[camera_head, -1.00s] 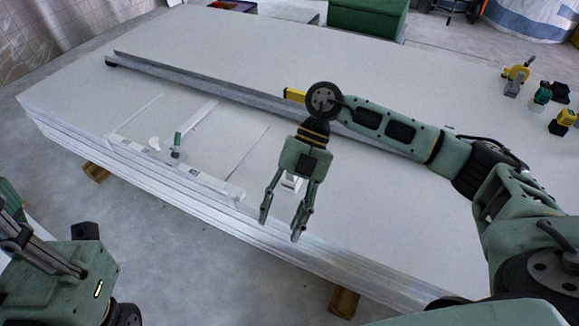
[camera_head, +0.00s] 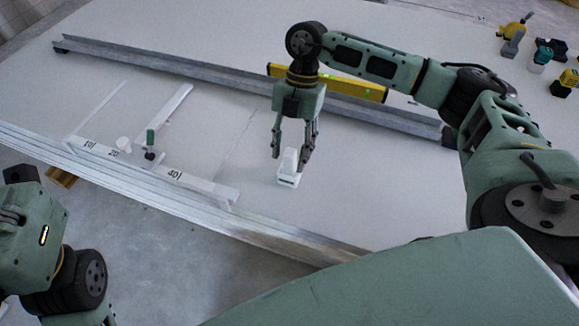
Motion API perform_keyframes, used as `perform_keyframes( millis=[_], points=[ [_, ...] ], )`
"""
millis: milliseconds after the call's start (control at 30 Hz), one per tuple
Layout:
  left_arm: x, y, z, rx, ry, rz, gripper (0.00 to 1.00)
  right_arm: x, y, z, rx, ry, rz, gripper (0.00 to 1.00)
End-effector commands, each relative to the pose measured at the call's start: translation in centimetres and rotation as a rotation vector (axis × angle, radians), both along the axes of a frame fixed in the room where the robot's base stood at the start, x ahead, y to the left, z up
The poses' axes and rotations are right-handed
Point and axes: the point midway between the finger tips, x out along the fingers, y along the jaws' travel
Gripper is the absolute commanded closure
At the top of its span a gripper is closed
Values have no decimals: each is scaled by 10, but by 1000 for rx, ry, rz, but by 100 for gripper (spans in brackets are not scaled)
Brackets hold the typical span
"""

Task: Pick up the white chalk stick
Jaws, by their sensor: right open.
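A small white blocky thing (camera_head: 288,168) stands on the white panel stack (camera_head: 370,195), its upper part narrower than its base. I cannot tell whether it is the chalk stick or a holder with chalk. My right gripper (camera_head: 292,155) is open and points down over it, with one finger at each side of its upper part. I cannot tell whether the fingers touch it.
A long grey metal channel (camera_head: 190,70) lies across the panel behind my gripper. A yellow level (camera_head: 345,85) lies beside it. A green-topped upright piece (camera_head: 150,138) stands at the T-square. Several tools, including a yellow one (camera_head: 514,30), stand at the far right.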

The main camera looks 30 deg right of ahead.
Motion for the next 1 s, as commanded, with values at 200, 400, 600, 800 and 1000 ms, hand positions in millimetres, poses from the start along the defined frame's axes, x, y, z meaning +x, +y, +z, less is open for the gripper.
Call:
perform_keyframes(
  millis=[200,400,600,800,1000],
  points=[
    [-2,-1,4,3,-35,2,100,-6,5,-19,0,0,0,56],
    [-2,-1,6,3,-34,2,100,-6,6,-18,0,0,0,56],
    [-2,-1,6,3,-34,2,100,-6,6,-18,1,1,0,72],
    [-2,-1,5,3,-34,2,100,-6,6,-18,1,1,0,90],
    [-2,-1,5,3,-34,2,100,-6,6,-18,1,1,0,100]
  ],
)
